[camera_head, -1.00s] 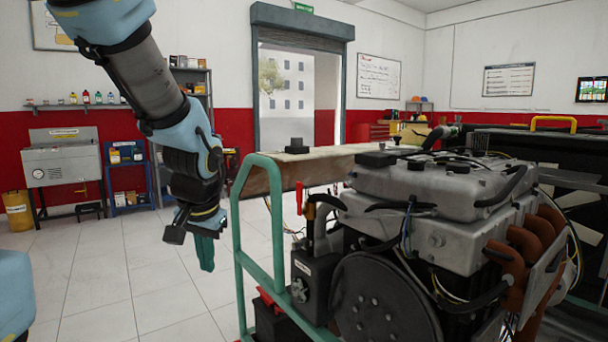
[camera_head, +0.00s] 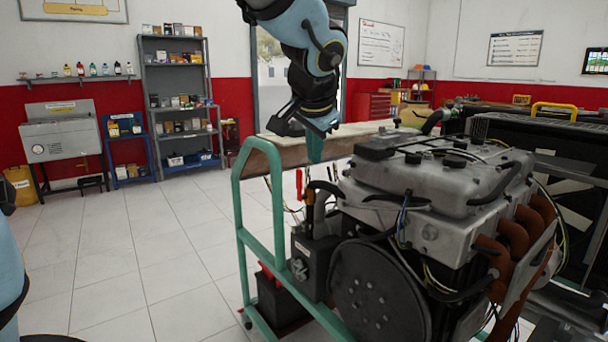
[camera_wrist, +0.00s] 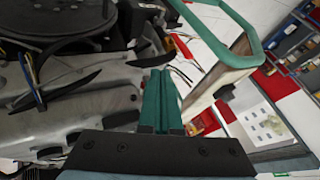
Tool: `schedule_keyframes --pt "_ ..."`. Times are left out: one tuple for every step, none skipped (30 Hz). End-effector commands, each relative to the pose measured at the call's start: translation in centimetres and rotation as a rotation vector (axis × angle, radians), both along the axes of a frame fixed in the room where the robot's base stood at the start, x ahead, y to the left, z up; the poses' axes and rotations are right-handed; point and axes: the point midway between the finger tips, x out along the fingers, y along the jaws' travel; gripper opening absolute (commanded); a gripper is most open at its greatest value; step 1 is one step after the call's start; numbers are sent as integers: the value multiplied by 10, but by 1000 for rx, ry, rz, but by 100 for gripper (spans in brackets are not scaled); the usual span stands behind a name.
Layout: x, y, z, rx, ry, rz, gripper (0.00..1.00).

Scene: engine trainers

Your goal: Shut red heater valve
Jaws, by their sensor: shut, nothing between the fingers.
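A small upright red handle (camera_head: 299,183), which looks like the red heater valve, stands at the near left of the engine (camera_head: 440,185), beside a black hose. A red piece (camera_wrist: 182,46) also shows in the wrist view, beyond my fingertips. My gripper (camera_head: 315,150) is above and slightly right of the red handle in the head view, pointing down. Its teal fingers (camera_wrist: 160,85) are shut with nothing between them. It is apart from the handle.
A green tubular frame (camera_head: 240,210) stands left of the engine, with a wooden board (camera_head: 262,152) behind it. Loose wires hang near the handle. A black battery (camera_head: 280,300) sits low in the frame. The tiled floor (camera_head: 150,240) at left is clear.

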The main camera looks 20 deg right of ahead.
Motion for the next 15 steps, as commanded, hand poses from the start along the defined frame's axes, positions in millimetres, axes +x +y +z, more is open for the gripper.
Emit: schedule_keyframes --pt "0 0 -1 1 0 0 0" --pt "1 0 -1 1 0 0 0" --pt "1 -1 -2 2 1 1 0" --pt "2 -1 -4 3 1 0 0" --pt "4 -2 -6 4 1 1 0" --pt "6 -3 -9 4 1 1 0" --pt "8 -4 -12 4 1 0 0" --pt "10 -5 -16 6 2 1 0" --pt "14 -7 -22 6 1 2 0" --pt "17 -8 -26 7 2 1 0" --pt "20 -10 -31 6 2 2 0" --pt "25 -12 -37 6 3 3 0" --pt "28 -13 -42 7 2 4 0" --pt "31 -15 -47 7 2 4 0" --pt "36 -17 -53 6 2 3 0"
